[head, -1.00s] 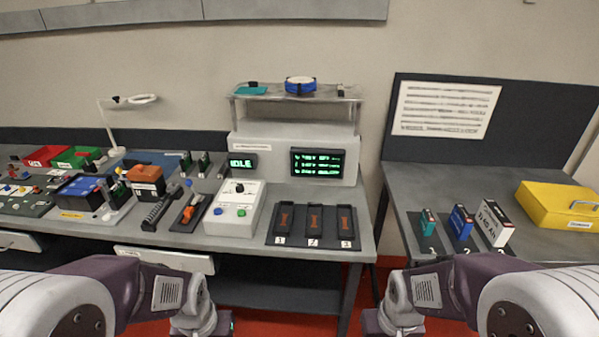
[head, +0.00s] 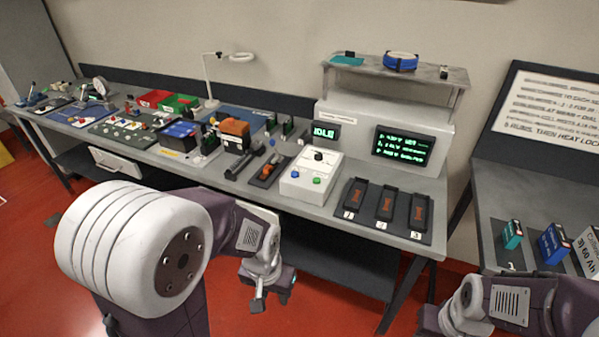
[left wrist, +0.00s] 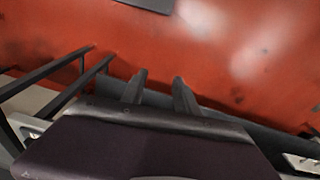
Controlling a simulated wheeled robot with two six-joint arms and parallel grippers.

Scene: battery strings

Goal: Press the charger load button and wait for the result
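The charger is a white box (head: 311,177) on the bench with a dark dial on top, a blue button (head: 295,174) and a green button (head: 316,181) on its front. The small display (head: 325,132) behind it reads IDLE. A larger display (head: 402,147) shows several lines of green text, too small to read surely. My left gripper (head: 268,292) hangs in front of and below the bench edge, apart from the charger. In the left wrist view its two fingers (left wrist: 158,84) are apart with nothing between them. My right gripper (head: 432,322) is at the bottom edge, its fingers not clear.
A black tray with three numbered slots (head: 382,212) lies right of the charger. Tools, an orange-topped battery (head: 234,132) and colored bins (head: 177,103) stand to the left. A second bench (head: 492,205) at right holds several upright packs. Red floor is open before the bench.

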